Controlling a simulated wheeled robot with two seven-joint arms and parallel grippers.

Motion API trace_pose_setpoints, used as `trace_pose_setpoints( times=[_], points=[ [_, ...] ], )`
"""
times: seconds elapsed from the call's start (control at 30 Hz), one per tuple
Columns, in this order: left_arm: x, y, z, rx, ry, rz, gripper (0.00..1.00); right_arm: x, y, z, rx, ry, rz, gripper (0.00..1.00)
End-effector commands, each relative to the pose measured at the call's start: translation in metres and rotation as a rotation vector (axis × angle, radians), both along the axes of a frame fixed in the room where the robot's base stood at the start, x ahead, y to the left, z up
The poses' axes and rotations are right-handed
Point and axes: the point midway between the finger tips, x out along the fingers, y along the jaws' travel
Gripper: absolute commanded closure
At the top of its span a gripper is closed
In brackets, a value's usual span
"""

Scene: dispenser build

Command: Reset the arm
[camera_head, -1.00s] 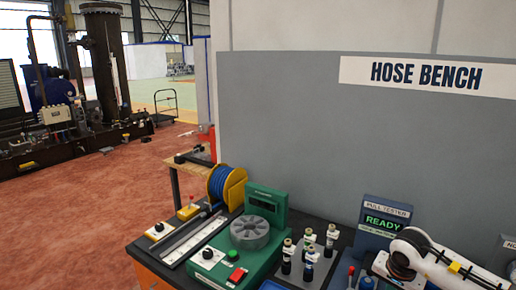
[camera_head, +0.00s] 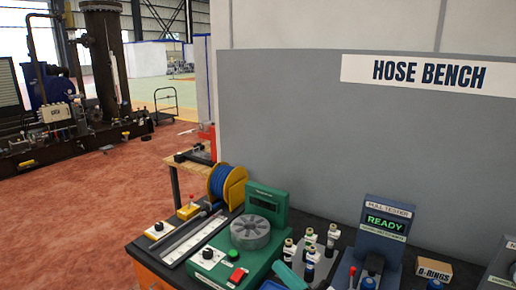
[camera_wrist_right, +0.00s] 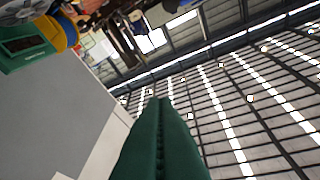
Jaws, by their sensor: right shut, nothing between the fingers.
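My right gripper (camera_wrist_right: 163,103) shows in the right wrist view as two dark green fingers pressed together, with nothing between them. It points toward the roof beams, away from the bench top (camera_head: 146,262). In the head view I cannot clearly make out the right gripper. My left gripper is in neither current view.
The bench holds a green machine with a grey round die (camera_head: 250,232), a blue hose reel (camera_head: 222,184), several dark-and-white fittings, a pull tester (camera_head: 388,222) reading READY and an O-rings box (camera_head: 433,271). A grey panel (camera_head: 300,130) stands behind.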

Motion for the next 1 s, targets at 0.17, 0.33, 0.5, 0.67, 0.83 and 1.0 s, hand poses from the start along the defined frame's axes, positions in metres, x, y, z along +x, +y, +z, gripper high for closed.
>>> trace_pose_setpoints(
  times=[0.17,0.33,0.5,0.67,0.83,1.0],
  points=[
    [0.001,0.000,0.000,0.000,-0.001,0.000,0.64,0.002,-0.077,-0.028,0.696,0.499,-0.281,1.00],
    [0.002,0.000,0.000,-0.001,-0.003,0.000,0.64,-0.039,-0.141,-0.113,1.297,0.960,-0.606,1.00],
    [0.003,0.000,0.000,-0.001,-0.005,0.000,0.64,-0.108,-0.162,-0.183,1.698,1.276,-0.915,1.00],
    [0.003,0.000,0.000,-0.001,-0.005,0.000,0.64,-0.165,-0.163,-0.217,1.911,1.452,-1.147,1.00],
    [0.003,0.000,0.000,-0.001,-0.005,0.000,0.64,-0.220,-0.157,-0.236,2.061,1.586,-1.374,1.00],
    [0.003,0.000,-0.004,-0.001,-0.006,0.000,0.64,-0.242,-0.151,-0.267,2.115,1.647,-1.510,1.00]
  ],
)
